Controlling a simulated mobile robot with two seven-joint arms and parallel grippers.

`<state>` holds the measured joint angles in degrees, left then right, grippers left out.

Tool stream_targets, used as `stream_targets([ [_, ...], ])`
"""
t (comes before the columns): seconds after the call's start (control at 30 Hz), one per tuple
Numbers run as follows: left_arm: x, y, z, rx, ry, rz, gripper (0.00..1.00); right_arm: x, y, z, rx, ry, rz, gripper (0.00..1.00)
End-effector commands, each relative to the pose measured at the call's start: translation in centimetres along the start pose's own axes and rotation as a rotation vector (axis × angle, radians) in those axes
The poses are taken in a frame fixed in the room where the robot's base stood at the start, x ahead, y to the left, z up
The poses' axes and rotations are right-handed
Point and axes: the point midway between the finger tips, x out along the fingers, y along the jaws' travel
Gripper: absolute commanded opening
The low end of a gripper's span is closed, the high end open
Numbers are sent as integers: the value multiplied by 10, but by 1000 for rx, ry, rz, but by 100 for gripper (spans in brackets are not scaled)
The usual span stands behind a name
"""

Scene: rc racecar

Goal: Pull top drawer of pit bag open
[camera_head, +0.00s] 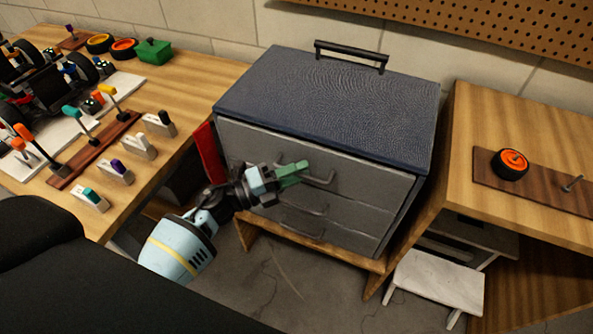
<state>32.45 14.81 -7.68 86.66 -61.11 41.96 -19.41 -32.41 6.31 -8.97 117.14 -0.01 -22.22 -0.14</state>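The pit bag (330,105) is a box with a dark blue textured top and a grey front with several stacked drawers. Its top drawer (362,176) looks shut and flush with the front. The top drawer's bar handle (322,181) is partly hidden behind my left gripper. My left gripper (293,174), with green fingertips, is right at the left part of this handle. I cannot tell whether its fingers are open or closed around the bar. Lower drawer handles (303,209) show below it. My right gripper is not in view.
A wooden bench (185,82) at left holds a car chassis (60,88), upright tools and a green box (153,51). A wooden table (520,120) stands right, with an orange-hubbed wheel (510,164). A white stool (437,278) is below. Floor before the drawers is clear.

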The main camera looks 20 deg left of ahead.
Motion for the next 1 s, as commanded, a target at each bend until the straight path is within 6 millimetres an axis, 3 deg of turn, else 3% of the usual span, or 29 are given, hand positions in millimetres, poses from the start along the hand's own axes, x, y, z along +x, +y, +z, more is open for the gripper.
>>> stream_targets([
  [0.23,1,0,0,0,0,0,32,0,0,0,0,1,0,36],
  [0.5,1,0,0,0,0,0,0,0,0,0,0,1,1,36],
  [1.0,-6,-2,-7,-1,0,1,0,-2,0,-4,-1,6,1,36],
])
